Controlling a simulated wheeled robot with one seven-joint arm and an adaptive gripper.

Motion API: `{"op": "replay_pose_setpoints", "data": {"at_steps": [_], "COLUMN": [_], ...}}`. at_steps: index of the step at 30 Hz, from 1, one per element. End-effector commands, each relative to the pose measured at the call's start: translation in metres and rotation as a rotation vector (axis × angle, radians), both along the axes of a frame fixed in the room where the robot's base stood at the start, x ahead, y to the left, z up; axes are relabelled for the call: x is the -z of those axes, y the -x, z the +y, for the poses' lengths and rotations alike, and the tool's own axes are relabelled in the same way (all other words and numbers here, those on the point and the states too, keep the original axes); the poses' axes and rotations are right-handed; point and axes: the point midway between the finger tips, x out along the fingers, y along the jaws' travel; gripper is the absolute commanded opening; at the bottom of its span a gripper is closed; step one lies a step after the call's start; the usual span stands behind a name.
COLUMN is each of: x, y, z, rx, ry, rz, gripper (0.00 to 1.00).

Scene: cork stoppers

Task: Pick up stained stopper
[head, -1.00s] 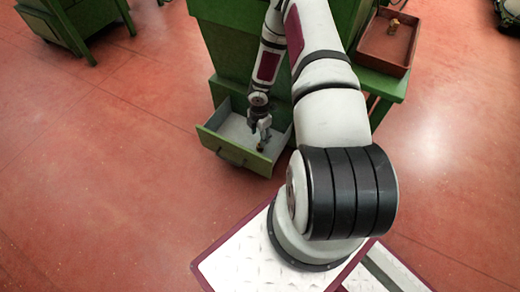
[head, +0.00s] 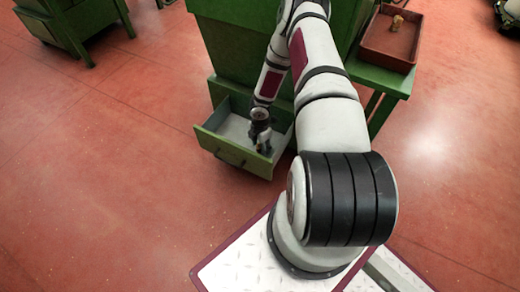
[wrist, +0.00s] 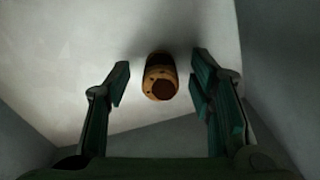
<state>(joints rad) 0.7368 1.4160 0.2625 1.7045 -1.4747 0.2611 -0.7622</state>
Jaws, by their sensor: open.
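The stopper (wrist: 159,80) is in the wrist view, a tan cork with a dark brown stain on its near end. It lies on the pale floor of the open drawer (head: 232,155). My gripper (wrist: 160,82) is open, with one finger on each side of the stopper and a gap on both sides. In the head view my gripper (head: 264,145) is down inside the drawer near its front wall. The stopper is hidden or too small to make out there.
The green cabinet (head: 232,50) stands behind the drawer. A brown-red tray (head: 385,50) on a green side table at right holds small cork-coloured pieces (head: 397,23). The drawer walls rise close around my gripper. Red floor lies open at left.

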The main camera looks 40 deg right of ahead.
Motion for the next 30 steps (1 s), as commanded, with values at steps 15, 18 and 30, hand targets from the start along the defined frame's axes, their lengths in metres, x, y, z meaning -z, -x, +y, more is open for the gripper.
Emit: {"op": "replay_pose_setpoints", "data": {"at_steps": [15, 18, 30], "x": [-0.001, -0.005, -0.076], "y": [0.000, 0.000, 0.000], "z": [0.000, 0.000, 0.000], "rx": [0.000, 0.000, 0.000], "ry": [-0.001, 0.000, 0.000], "rz": [0.000, 0.000, -0.001], "gripper": [0.14, 0.14, 0.14]}}
